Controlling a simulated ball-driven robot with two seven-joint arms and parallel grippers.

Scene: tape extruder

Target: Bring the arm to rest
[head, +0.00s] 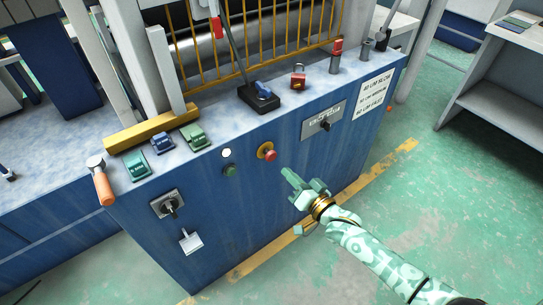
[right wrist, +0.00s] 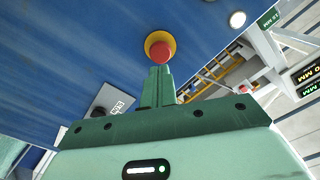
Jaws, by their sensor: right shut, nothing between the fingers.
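My right gripper (head: 287,174) reaches in from the lower right in the head view, in front of the blue machine panel (head: 275,190). Its fingers are together and empty, pointing at a red push button with a yellow collar (head: 267,152). In the right wrist view the closed fingertips (right wrist: 160,72) lie just below the red button (right wrist: 161,54) in the picture; I cannot tell whether they touch it. My left gripper is not in view.
The panel also carries a green button (head: 230,170), a white lamp (head: 226,153) and a rotary switch (head: 172,205). A red padlock (head: 298,77) and an orange-handled tool (head: 102,183) are on the ledge. Green floor (head: 440,200) lies open to the right.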

